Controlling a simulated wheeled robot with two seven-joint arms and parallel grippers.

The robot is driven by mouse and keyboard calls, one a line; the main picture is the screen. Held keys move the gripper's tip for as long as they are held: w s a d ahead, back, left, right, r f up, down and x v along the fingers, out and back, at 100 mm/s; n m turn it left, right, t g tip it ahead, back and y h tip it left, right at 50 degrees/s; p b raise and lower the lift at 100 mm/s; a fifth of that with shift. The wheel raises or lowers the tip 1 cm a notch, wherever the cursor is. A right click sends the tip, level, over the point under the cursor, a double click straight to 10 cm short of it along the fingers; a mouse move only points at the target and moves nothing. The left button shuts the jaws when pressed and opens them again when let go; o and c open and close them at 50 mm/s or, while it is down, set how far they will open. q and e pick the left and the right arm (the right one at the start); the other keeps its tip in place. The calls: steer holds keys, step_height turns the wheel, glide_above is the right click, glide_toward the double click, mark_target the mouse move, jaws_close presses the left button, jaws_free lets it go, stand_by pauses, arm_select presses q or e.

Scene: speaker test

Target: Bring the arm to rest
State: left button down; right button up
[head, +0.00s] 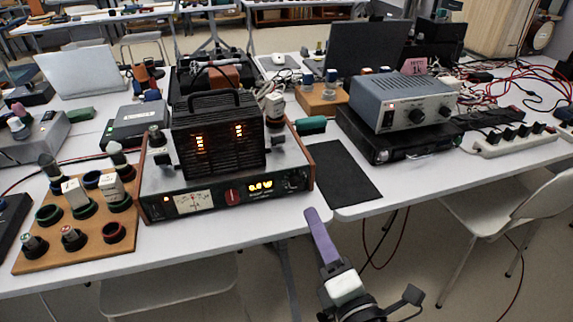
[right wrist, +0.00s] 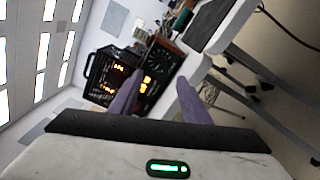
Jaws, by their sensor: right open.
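My right gripper (head: 314,218) is in front of the table's near edge in the head view, with a purple finger pointing up toward the table. In the right wrist view both purple fingers of this gripper (right wrist: 158,80) show, spread apart with nothing between them. It is open and empty. My left gripper is in neither view.
A black glowing tube unit (head: 218,140) stands on a wood-sided amplifier (head: 229,203) near the front edge. A wooden peg board (head: 82,252) lies left, a black mat (head: 343,172) right. A white chair (head: 515,220) stands at the right. Cables (head: 500,85) clutter the right table.

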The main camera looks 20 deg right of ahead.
arm_select(q)
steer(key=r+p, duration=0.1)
steer(key=p, duration=0.1)
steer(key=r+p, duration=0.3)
steer(key=p, duration=0.1)
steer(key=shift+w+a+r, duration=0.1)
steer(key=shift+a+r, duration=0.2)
arm_select(e)
steer(key=s+f+m+g+y, duration=0.1)
steer(key=s+f+m+g, duration=0.3)
steer(key=s+f+m, duration=0.3)
steer(key=s+f+m+g+y, duration=0.1)
steer(key=s+f+m+g, duration=0.4)
steer(key=f+m, duration=0.7)
steer(key=shift+s+a+m, duration=0.25)
steer(key=shift+s+m, duration=0.45)
steer(key=shift+s, duration=0.45)
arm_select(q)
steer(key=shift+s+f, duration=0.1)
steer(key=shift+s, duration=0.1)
